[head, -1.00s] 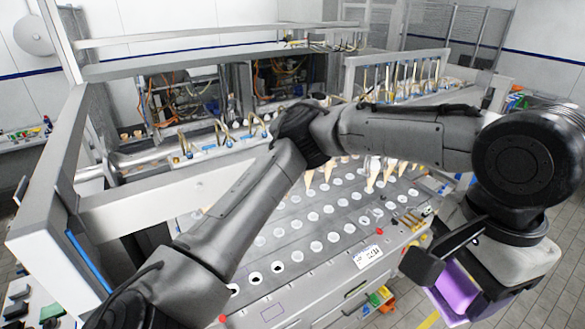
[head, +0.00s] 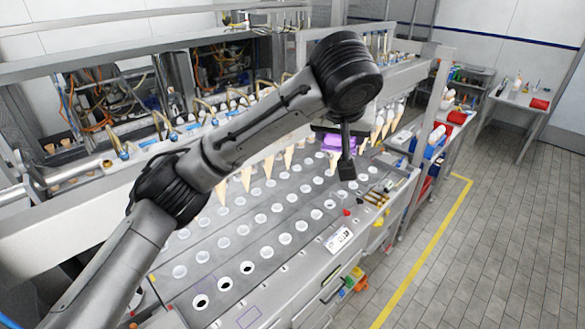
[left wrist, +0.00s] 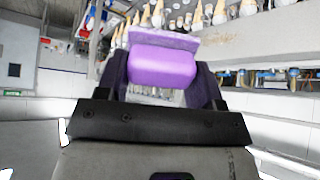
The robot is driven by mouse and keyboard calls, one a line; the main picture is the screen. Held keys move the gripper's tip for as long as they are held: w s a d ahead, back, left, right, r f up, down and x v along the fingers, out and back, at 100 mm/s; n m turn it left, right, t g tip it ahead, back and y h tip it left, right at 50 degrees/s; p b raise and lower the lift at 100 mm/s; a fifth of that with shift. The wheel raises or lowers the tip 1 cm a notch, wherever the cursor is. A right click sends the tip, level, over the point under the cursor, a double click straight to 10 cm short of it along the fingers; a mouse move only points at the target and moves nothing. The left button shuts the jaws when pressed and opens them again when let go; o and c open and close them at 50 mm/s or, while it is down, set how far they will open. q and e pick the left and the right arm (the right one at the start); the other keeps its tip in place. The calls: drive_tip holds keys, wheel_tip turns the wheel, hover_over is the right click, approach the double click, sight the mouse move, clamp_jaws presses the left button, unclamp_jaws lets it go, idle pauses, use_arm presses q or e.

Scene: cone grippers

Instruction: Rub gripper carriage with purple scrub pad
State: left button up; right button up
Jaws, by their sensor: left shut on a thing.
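My left gripper (head: 342,150) is shut on the purple scrub pad (head: 333,141), which hangs over the machine's holed deck near the row of cones. A dark gripper finger partly covers the pad in the head view. In the left wrist view the pad (left wrist: 162,65) sits between the dark fingers, with a paler purple layer at its outer end. Beyond it is a pale, stained metal bar (left wrist: 245,35), seemingly the gripper carriage, lined with tan cones. I cannot tell whether the pad touches it. My arm hides part of the carriage in the head view. My right gripper is out of view.
The deck (head: 262,222) has rows of round holes, with tan cones (head: 247,178) hanging above. Tools (head: 376,198) lie at its front right. A side table (head: 530,103) stands far right; the floor between is clear.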

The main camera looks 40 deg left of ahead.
use_arm(q)
drive_tip(key=w+a+f+n+g+y+b, duration=0.1)
drive_tip(key=w+a+f+n+y+b, duration=0.1)
drive_tip(key=a+f+n+y, duration=0.3)
drive_tip(key=w+a+f+n+g+y+b, duration=0.2)
drive_tip(key=a+f+n+y, duration=0.4)
drive_tip(key=a, duration=0.7)
drive_tip(key=f+y, duration=0.2)
drive_tip(key=y, duration=0.2)
drive_tip(key=shift+w+a+n+g, duration=0.2)
drive_tip(key=shift+n+g, duration=0.1)
drive_tip(key=shift+w+a+b, duration=0.1)
drive_tip(key=shift+a+b, duration=0.4)
drive_tip(key=shift+a, duration=0.05)
drive_tip(key=shift+a, duration=0.4)
drive_tip(key=shift+w, duration=0.15)
idle(0.3)
